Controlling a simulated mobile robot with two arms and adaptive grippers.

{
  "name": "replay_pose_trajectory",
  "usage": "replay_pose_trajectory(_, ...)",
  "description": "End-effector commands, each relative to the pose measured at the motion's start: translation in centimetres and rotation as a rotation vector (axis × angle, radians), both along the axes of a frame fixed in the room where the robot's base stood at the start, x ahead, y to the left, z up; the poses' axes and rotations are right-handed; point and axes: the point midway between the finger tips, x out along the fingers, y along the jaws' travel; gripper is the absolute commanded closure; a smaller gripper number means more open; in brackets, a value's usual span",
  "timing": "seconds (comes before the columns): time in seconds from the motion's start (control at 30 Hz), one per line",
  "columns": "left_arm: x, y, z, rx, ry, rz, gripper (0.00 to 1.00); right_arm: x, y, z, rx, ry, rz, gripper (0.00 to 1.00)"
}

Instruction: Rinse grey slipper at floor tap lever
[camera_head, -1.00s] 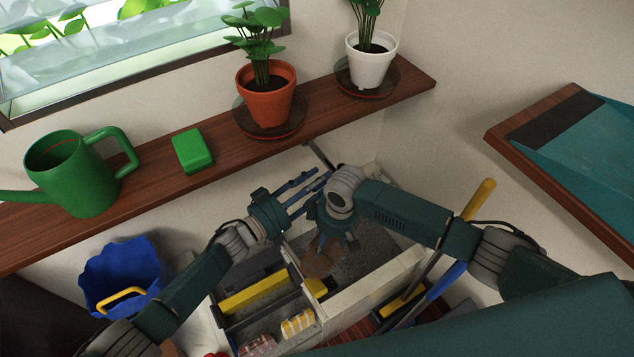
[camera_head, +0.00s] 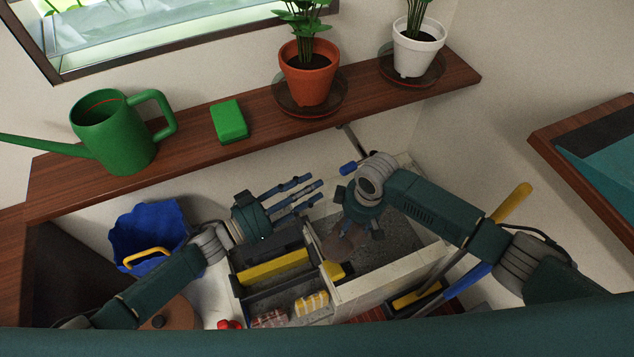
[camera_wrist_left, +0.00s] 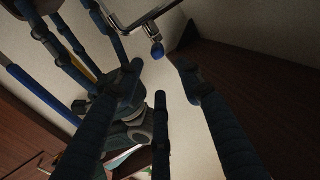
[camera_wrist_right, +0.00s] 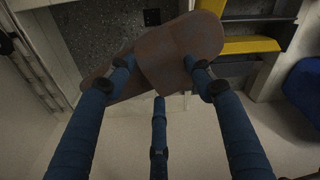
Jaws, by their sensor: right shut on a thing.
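The slipper (camera_head: 345,243) looks brownish-grey and hangs from my right gripper (camera_head: 352,228) over the grey speckled basin (camera_head: 393,254). In the right wrist view my right gripper (camera_wrist_right: 160,88) is shut on the slipper (camera_wrist_right: 182,48), whose flat, rounded parts overlap between the fingers. The tap's blue-ended lever (camera_head: 349,168) shows behind the basin near the wall. It also shows in the left wrist view (camera_wrist_left: 157,50), just beyond the fingers. My left gripper (camera_head: 309,190) is open and empty, left of the lever and apart from it. Whether water runs cannot be told.
A wooden shelf (camera_head: 250,150) above holds a green watering can (camera_head: 115,140), a green sponge-like block (camera_head: 230,121) and two potted plants. A blue bucket (camera_head: 148,228) stands at left. A compartment tray (camera_head: 262,296) and long handles (camera_head: 512,204) flank the basin.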

Motion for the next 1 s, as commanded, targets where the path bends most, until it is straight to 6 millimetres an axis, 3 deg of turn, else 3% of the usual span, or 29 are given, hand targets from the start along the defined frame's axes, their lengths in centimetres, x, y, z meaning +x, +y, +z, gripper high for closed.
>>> replay_pose_trajectory(0.2, 0.0, 0.0, 0.0, 0.0, 0.0, 0.0, 0.65, 0.0, 0.0, 0.0, 0.001, -0.001, 0.0, 0.91)
replay_pose_trajectory(0.4, 0.4, 0.2, 0.3, -0.103, 0.136, 0.039, 1.0, 0.0, 0.0, 0.0, 0.0, 0.0, 0.0, 0.91)
replay_pose_trajectory(0.8, 2.4, 1.9, -0.4, -0.847, 1.024, 0.227, 1.0, 0.0, 0.0, 0.0, 0.001, -0.001, 0.0, 0.91)
replay_pose_trajectory(1.0, 2.8, 2.1, -0.9, -1.01, 1.2, 0.252, 1.0, 0.0, 0.0, 0.0, 0.001, -0.001, 0.0, 0.91)
